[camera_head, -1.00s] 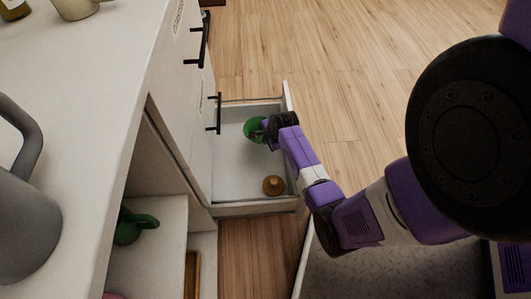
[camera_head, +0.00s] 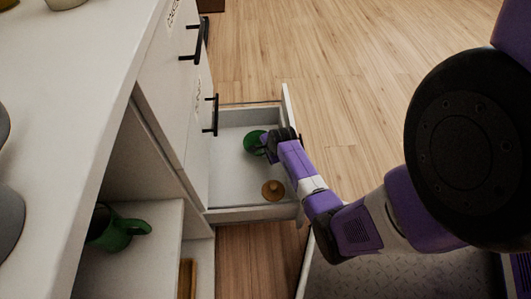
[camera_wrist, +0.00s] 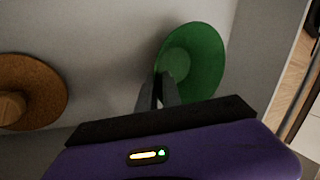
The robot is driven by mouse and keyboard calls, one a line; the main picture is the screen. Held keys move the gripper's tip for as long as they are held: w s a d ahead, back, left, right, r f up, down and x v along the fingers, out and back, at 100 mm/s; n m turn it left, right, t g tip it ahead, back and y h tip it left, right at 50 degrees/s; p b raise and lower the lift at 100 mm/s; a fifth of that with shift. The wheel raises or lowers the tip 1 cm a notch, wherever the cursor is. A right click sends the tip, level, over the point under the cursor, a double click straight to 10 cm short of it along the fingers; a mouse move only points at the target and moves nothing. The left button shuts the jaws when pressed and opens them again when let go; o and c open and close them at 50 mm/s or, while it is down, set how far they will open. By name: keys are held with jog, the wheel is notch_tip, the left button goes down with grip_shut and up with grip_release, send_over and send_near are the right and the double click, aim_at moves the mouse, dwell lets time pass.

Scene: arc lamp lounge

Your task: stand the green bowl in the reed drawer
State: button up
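The green bowl (camera_head: 255,142) is inside the open drawer (camera_head: 232,182), in its far part, and looks tilted. In the wrist view the bowl (camera_wrist: 197,60) shows beside my fingertips. My gripper (camera_head: 270,142) reaches over the drawer's front panel. In the wrist view my gripper (camera_wrist: 158,88) has its fingers close together at the bowl's near rim, one in front of the green and one outside it, so it is shut on the rim. Whether the bowl touches the drawer floor is hard to tell.
A brown knobbed, lid-like thing (camera_head: 273,190) lies in the near part of the drawer; it is at the left in the wrist view (camera_wrist: 42,90). A dark green mug (camera_head: 118,230) stands on an open shelf. Black handles (camera_head: 210,115) stick out from the cabinet. Wooden floor lies beyond.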

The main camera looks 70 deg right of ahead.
jog(key=shift+o, duration=1.2)
jog(key=shift+r, duration=0.15)
jog(key=p+v, duration=0.7)
jog(key=v, duration=0.5)
jog(key=s+a+r+n+t, duration=0.1)
jog(key=a+r+n+t, duration=0.35)
jog(key=a, duration=0.75)
jog(key=a+r+n+t, duration=0.1)
jog(key=a+r+n, duration=0.1)
jog(key=a+n, duration=0.75)
jog(key=s+a+r+n+t+y, duration=0.1)
jog(key=s+a+r+n+t, duration=0.1)
jog(key=r, duration=0.6)
jog(key=s+a+r+n+t+y, duration=0.1)
jog(key=s+a+r+n, duration=0.3)
jog(key=a+r+n, duration=0.2)
jog(key=s+a+r+n+t+y, duration=0.1)
jog(key=a+r+n, duration=0.4)
jog(key=r, duration=0.6)
jog(key=shift+s+a+t+y, duration=0.4)
jog(key=shift+s+t, duration=0.45)
jog(key=shift+s, duration=0.4)
